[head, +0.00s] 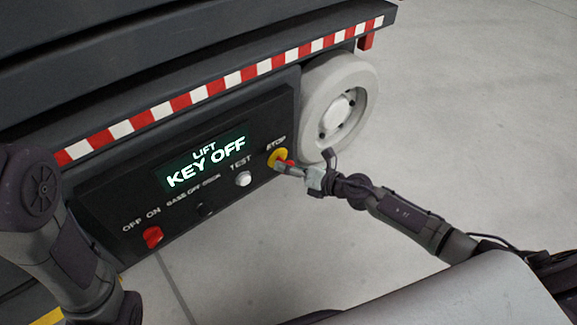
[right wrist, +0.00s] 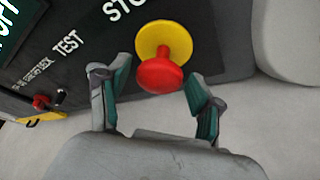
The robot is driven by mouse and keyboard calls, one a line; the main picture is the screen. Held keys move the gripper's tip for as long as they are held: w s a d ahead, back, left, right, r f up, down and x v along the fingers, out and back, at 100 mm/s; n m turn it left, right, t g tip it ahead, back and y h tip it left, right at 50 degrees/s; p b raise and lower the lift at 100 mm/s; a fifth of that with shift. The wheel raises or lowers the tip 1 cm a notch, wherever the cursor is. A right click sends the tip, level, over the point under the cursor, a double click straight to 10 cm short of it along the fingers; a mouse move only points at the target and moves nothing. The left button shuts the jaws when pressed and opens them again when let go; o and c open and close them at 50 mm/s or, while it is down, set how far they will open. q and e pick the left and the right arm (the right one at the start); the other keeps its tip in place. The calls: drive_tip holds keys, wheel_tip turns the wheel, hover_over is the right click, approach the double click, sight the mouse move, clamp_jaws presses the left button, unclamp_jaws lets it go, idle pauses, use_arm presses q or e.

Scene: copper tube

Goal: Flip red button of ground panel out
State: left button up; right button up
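The ground panel (head: 110,208) is a black box on the side of the lift. Its red stop button (right wrist: 160,77) stands out from a round yellow base (right wrist: 163,38) under the word STOP. In the head view the yellow base (head: 277,156) shows at the panel's right end, with the red part partly hidden by my gripper. My right gripper (head: 287,168) is at the button. In the right wrist view its two fingers (right wrist: 157,84) are open, one on each side of the red button, with gaps visible. My left arm shows at the left, but its gripper is out of view.
The panel also has a lit display (head: 205,163) reading LIFT KEY OFF, a white TEST button (head: 243,179) and a red OFF/ON switch (head: 153,237). A grey wheel (head: 367,95) stands just right of the panel. A striped ledge (head: 215,88) juts above. The floor at right is clear.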

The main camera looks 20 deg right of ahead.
idle(0.3)
drive_tip(key=v, duration=1.2)
drive_tip(key=shift+w+d, duration=0.1)
